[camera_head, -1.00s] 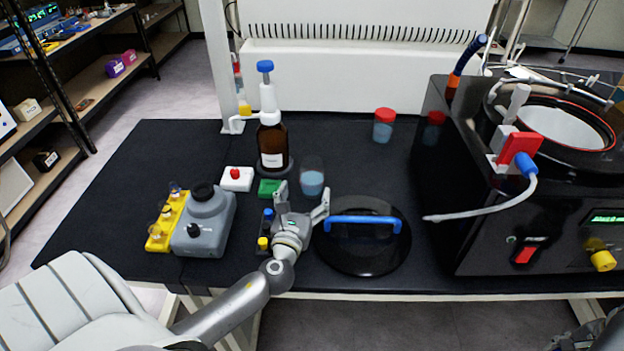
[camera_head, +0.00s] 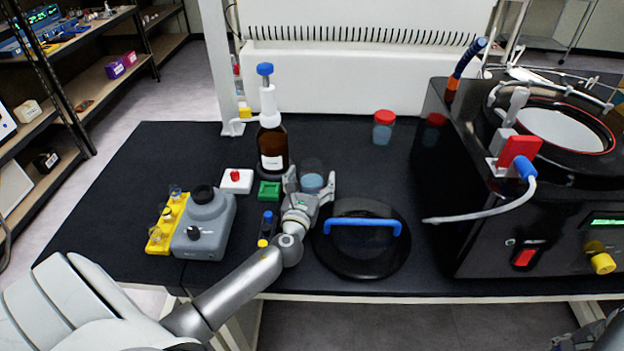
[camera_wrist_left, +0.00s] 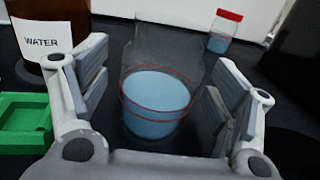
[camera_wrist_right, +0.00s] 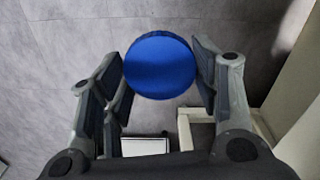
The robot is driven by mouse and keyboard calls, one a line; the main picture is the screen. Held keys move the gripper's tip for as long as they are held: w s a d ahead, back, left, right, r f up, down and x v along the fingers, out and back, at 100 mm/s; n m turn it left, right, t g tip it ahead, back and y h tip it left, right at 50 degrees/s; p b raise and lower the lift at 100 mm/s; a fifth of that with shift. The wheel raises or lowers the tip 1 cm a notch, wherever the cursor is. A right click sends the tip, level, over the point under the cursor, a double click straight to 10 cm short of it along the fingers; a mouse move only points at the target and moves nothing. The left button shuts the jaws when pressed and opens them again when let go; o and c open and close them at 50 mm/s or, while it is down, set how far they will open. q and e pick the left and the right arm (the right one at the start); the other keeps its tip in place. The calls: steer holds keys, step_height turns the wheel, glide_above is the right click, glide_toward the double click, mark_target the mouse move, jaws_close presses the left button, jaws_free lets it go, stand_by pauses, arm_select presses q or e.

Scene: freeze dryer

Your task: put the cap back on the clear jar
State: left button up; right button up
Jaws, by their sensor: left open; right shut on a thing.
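The clear jar (camera_head: 312,180) stands uncapped on the black bench and holds blue contents. My left gripper (camera_head: 312,184) is open, with its fingers on either side of the jar. In the left wrist view the jar (camera_wrist_left: 155,100) stands upright between the two finger pads, with gaps visible beside it. My right gripper (camera_wrist_right: 161,80) is shut on a round blue cap (camera_wrist_right: 160,65), held over the grey floor. The right gripper's fingers are not clearly seen in the head view.
A brown water bottle (camera_head: 272,148) and a green block (camera_head: 269,191) are left of the jar. A black lid with a blue handle (camera_head: 362,258) lies in front right. A red-capped jar (camera_head: 383,128) stands behind. The black freeze dryer (camera_head: 510,225) fills the right side.

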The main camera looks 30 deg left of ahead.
arm_select(q)
steer(key=shift+w+a, duration=0.1)
steer(key=shift+w, duration=0.15)
steer(key=c, duration=1.3)
steer(key=shift+r, duration=0.15)
arm_select(e)
steer(key=shift+r, duration=0.1)
